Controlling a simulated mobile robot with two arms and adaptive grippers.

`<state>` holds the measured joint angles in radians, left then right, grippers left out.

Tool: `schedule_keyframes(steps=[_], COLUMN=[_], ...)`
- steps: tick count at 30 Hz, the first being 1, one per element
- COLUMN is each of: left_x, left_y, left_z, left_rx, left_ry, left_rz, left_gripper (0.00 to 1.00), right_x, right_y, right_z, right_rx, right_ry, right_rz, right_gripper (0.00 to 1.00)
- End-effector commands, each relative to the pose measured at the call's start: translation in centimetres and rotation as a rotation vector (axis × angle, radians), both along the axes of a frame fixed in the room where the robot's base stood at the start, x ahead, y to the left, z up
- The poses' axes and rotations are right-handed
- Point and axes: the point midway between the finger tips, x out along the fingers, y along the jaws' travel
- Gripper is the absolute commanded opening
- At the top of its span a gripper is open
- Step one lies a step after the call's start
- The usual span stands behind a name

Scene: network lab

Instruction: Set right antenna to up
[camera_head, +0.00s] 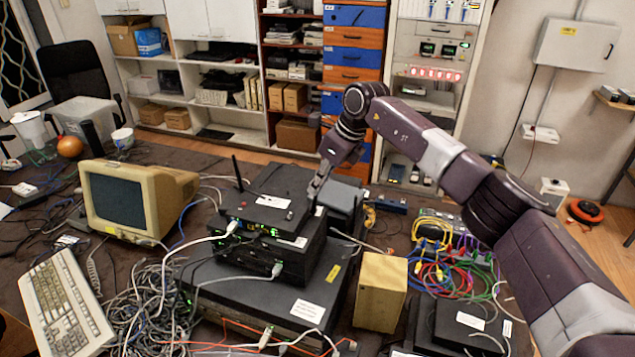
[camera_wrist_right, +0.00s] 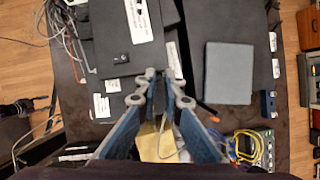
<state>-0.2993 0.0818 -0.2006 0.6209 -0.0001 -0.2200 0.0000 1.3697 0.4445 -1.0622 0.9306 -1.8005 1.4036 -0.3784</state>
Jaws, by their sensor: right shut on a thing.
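The black router (camera_head: 269,207) lies on top of a stack of dark devices, with a white label on its top. Its left antenna (camera_head: 237,172) stands upright at the back left corner. The router also shows at the upper left in the right wrist view (camera_wrist_right: 113,45). My right gripper (camera_head: 318,187) reaches down to the router's right edge, and its fingertips (camera_wrist_right: 161,80) are close together in the right wrist view. It is shut on the right antenna, which is mostly hidden between the fingers; its angle cannot be told. My left gripper is in neither view.
A beige monitor (camera_head: 125,200) and keyboard (camera_head: 66,305) stand to the left. A dark grey box (camera_head: 342,197) sits close beside the gripper. A beige box (camera_head: 380,291) stands in front, with coloured cables (camera_head: 455,270) to its right. Tangled cables cover much of the table.

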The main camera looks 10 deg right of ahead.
Motion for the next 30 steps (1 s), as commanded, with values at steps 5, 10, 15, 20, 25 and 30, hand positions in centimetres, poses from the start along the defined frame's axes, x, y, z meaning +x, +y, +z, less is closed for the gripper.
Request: schedule_keyframes(steps=[5, 10, 15, 20, 25, 30], left_x=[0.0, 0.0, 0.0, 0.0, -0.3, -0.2], left_y=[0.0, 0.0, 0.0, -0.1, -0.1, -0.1], left_z=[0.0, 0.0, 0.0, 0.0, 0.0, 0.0], left_rx=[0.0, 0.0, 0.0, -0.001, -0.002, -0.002], left_ry=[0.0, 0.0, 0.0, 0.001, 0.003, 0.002], left_rz=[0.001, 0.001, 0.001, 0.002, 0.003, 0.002], left_gripper=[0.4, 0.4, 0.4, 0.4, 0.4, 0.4], right_x=[0.2, 0.2, 0.2, 0.1, 0.0, -0.5], right_y=[0.1, 0.1, 0.1, 0.1, 0.0, -0.7], right_z=[0.4, 0.4, 0.3, 0.2, 0.3, 2.3], right_rx=[0.002, 0.002, 0.001, 0.001, 0.0, 0.0], right_ry=[-0.008, -0.009, -0.006, -0.004, -0.003, -0.006], right_rz=[0.0, 0.0, 0.0, 0.0, 0.0, 0.0], right_gripper=[0.0, 0.0, 0.25, 0.26, 0.26, 0.26])
